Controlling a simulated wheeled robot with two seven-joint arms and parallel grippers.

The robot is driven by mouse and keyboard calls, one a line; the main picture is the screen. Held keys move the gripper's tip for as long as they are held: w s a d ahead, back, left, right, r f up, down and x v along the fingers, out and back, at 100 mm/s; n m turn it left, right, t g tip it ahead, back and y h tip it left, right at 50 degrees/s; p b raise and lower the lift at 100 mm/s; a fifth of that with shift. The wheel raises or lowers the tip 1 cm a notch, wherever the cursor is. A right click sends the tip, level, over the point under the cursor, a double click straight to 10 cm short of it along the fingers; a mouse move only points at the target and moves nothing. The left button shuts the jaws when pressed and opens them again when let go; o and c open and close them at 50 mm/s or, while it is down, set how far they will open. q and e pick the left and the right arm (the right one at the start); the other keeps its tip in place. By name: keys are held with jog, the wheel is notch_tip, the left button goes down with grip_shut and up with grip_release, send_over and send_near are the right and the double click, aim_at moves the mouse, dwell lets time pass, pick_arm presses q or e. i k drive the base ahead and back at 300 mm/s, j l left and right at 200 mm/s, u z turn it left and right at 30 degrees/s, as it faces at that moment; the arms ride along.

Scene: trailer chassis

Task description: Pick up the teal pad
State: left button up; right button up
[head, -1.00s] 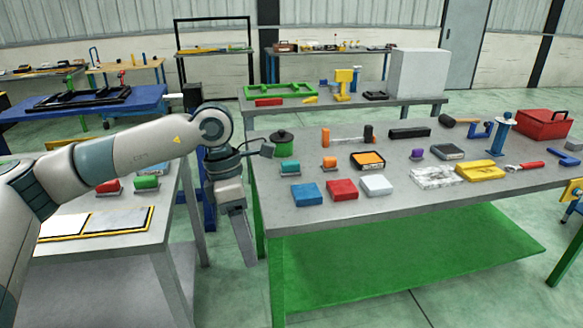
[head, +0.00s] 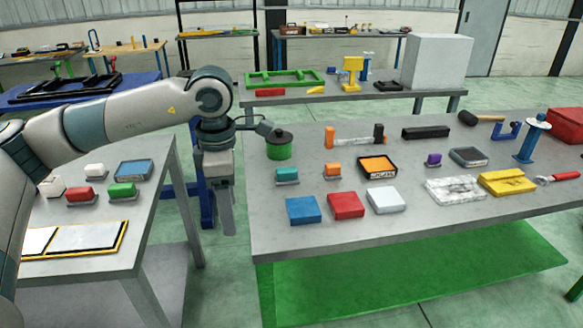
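The teal pad (head: 287,173) is a small block on a dark base. It sits near the left end of the large grey table (head: 420,222), in front of a green round pot (head: 279,150). My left gripper (head: 228,218) hangs pointing down, left of the table's left edge and apart from the teal pad. Its fingers are seen side-on, so their opening is unclear; nothing shows held. My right gripper is not in view.
Near the teal pad are an orange pad (head: 333,169), a blue block (head: 303,210) and a red block (head: 346,205). A second grey table (head: 158,205) stands at left with red, white and green pads. A gap separates the tables.

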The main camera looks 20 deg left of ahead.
aim_at(285, 176)
jog(key=i, duration=1.3)
